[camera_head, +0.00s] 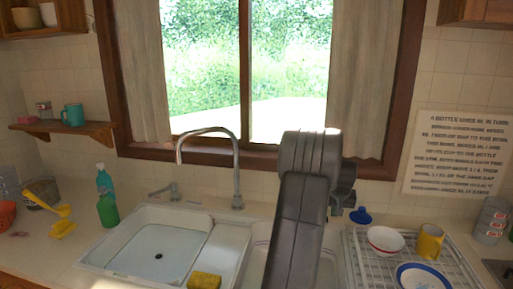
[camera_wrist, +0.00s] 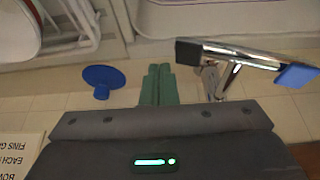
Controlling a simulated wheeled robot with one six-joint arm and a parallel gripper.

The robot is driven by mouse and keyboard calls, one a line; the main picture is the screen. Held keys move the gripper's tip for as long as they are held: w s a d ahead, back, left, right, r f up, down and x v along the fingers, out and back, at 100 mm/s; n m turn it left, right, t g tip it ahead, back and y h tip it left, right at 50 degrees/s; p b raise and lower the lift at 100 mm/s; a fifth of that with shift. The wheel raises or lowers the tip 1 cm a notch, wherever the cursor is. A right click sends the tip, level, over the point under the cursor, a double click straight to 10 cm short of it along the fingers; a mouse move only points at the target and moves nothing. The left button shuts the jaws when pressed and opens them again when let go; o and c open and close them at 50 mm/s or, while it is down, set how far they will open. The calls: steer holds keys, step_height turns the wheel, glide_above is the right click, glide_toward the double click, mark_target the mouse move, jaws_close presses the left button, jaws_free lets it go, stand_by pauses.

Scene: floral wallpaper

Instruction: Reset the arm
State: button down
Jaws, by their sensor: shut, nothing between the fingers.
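My arm (camera_head: 300,215) rises over the right side of the sink in the head view and bends at the top. Part of my wrist shows dark at the right of the bend, in front of the wall; my fingertips cannot be made out there. In the wrist view my gripper (camera_wrist: 159,70) has its two green fingers together, with nothing between them. The fingers are apart from the blue stopper-like object (camera_wrist: 103,76) and from the chrome tap (camera_wrist: 232,52) on either side of them.
A white sink (camera_head: 125,262) with a tall faucet (camera_head: 237,175) lies left of my arm. A dish rack (camera_head: 455,262) with a bowl (camera_head: 385,241) and a yellow mug (camera_head: 430,242) is at the right. A green bottle (camera_head: 108,210) stands at the left. The window (camera_head: 290,60) is behind.

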steer(key=a, duration=0.3)
steer(key=shift+w+a+f, duration=0.15)
steer(key=shift+w+f, duration=0.2)
steer(key=shift+w, duration=0.05)
steer(key=r+p, duration=0.1)
steer(key=r, duration=0.1)
steer(key=r+p, duration=0.2)
steer(key=r, duration=0.1)
steer(key=r+p, duration=0.1)
steer(key=r, duration=0.1)
steer(key=shift+a+r, duration=0.2)
steer(key=shift+a, duration=0.15)
steer(key=shift+w+a, duration=0.1)
steer(key=shift+a, duration=0.15)
